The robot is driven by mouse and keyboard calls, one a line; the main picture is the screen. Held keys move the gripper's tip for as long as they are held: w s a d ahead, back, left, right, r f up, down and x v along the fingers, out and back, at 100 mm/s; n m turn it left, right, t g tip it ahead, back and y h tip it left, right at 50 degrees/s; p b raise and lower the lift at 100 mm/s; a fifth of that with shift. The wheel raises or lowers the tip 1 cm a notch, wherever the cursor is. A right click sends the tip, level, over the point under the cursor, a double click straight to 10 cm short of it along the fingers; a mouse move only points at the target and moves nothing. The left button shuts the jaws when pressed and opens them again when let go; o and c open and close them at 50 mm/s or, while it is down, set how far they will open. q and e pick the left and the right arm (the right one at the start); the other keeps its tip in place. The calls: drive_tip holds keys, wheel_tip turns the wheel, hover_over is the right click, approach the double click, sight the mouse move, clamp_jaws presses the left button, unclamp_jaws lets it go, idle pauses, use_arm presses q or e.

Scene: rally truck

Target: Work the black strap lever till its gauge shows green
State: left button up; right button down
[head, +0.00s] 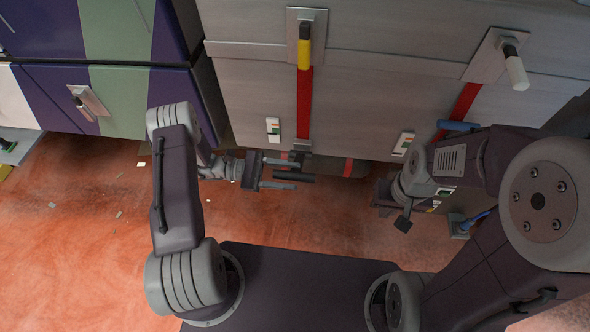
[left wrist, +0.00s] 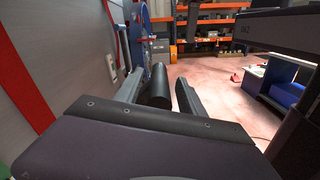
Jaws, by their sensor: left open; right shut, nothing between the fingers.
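The black strap lever (head: 294,178) sticks out at the foot of a red strap (head: 304,105) on the grey truck side. In the left wrist view the black lever (left wrist: 157,87) stands between my left gripper's fingers. My left gripper (head: 277,173) is open around it; I cannot tell whether a finger touches it. A small white gauge (head: 273,130) with coloured marks sits left of the strap; its reading is too small to tell. My right gripper (head: 393,213) is shut and empty, low at the right, apart from the lever.
A white-handled lever (head: 515,68), a second gauge (head: 403,143) and a blue handle (head: 457,126) are to the right. A purple-and-green truck (head: 115,95) stands left. Open floor (head: 90,240) lies at left.

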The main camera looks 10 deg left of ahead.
use_arm(q)
drive_tip(key=shift+d, duration=0.85)
drive_tip(key=shift+a, duration=0.1)
clamp_jaws()
idle(0.7)
